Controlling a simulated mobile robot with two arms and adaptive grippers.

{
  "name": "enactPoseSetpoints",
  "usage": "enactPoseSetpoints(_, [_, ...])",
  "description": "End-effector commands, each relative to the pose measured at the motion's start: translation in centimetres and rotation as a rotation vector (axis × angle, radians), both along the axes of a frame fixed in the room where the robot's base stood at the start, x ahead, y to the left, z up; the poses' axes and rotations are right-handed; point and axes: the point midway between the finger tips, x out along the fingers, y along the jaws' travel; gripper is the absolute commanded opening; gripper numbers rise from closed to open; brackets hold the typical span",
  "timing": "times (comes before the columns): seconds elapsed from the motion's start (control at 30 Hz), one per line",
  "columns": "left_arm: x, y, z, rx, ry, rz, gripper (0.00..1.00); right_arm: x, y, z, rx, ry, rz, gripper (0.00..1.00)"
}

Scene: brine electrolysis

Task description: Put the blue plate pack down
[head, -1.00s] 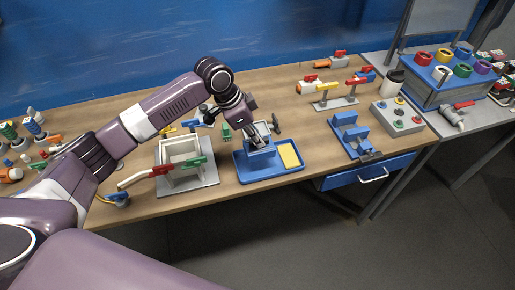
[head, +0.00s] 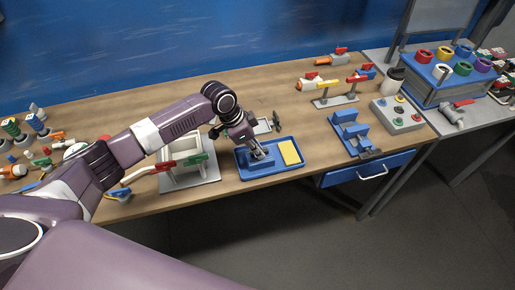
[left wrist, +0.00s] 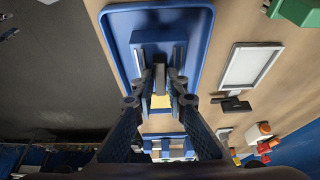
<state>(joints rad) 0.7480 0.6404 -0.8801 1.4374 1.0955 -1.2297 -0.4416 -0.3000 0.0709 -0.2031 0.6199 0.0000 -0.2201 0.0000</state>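The blue plate pack (head: 262,165) is a blue block with pale metal plates at its sides and a grey grip in its middle. It sits low in the left part of the blue tray (head: 297,172) and seems to rest on its floor. My left gripper (head: 258,152) points down at it from above. In the left wrist view the pack (left wrist: 152,38) lies beyond the fingers (left wrist: 160,80), which close around its grey grip; the contact itself is partly hidden. My right gripper is not in view.
A yellow pad (head: 290,153) lies in the tray's right part. A white open box (head: 180,146) with red and green valves stands left of the tray. A white framed panel (left wrist: 250,66) lies close by. A blue slotted stand (head: 350,135) and a button box (head: 398,115) are to the right.

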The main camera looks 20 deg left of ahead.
Motion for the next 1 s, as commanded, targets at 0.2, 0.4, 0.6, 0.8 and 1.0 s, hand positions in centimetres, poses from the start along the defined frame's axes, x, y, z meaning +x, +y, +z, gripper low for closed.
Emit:
enactPoseSetpoints(0.2, [0.0, 0.0, 0.0, 0.000, 0.000, 0.000, 0.27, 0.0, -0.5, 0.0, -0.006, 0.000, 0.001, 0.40])
enactPoseSetpoints(0.4, [0.0, 0.0, 0.3, 0.001, -0.001, 0.000, 0.27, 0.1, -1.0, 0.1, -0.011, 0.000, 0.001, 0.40])
enactPoseSetpoints(0.6, [-0.4, 0.8, 2.5, -0.001, -0.005, -0.001, 0.27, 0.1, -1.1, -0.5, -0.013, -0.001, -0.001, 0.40])
enactPoseSetpoints(0.8, [-1.3, 2.2, 6.5, 0.001, -0.006, 0.000, 0.27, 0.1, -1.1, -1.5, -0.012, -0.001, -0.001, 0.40])
enactPoseSetpoints(1.0, [-2.1, 3.3, 9.8, 0.000, -0.003, 0.001, 0.27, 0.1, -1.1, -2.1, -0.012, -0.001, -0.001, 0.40])
